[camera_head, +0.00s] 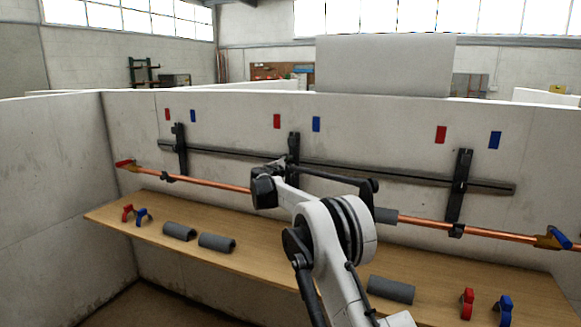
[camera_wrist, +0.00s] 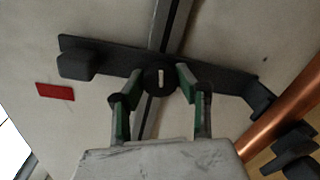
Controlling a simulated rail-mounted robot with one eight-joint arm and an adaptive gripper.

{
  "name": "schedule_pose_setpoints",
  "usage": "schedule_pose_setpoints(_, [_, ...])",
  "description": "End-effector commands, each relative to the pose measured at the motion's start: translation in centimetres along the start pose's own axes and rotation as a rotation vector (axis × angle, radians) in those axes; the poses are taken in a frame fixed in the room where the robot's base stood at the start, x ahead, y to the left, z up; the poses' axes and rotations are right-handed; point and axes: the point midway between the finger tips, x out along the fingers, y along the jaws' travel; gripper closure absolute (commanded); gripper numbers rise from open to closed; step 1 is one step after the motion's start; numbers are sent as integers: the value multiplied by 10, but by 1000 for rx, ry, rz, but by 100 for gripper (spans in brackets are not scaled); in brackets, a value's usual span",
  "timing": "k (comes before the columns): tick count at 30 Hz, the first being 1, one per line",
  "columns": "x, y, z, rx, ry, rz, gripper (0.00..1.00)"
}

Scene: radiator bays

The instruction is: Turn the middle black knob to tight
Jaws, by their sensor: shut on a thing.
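The middle black knob (camera_wrist: 153,86) is round with a pale slot-like mark. It sits on the black middle bracket (camera_wrist: 110,62), where the bracket crosses the dark rail. The mark points nearly up the picture, across the bracket's length. My gripper (camera_wrist: 157,88) has its two green-and-dark fingers on either side of the knob, shut on it. In the head view, the middle bracket (camera_head: 293,145) shows above my arm. My own wrist hides the knob and fingertips there.
A copper pipe (camera_head: 215,182) runs along the wall below the rail (camera_head: 400,174). Left (camera_head: 180,150) and right (camera_head: 460,185) brackets stand apart. The wooden shelf (camera_head: 260,262) holds grey sleeves (camera_head: 217,243) and red and blue clips. A red tag (camera_wrist: 55,91) is on the wall.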

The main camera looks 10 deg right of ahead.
Motion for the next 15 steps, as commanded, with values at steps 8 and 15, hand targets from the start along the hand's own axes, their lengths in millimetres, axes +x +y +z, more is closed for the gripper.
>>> schedule_pose_setpoints(8, [0, 0, 0, 262, 20, 3, 94])
schedule_pose_setpoints(15, [0, -1, 0, 489, 35, 5, 94])
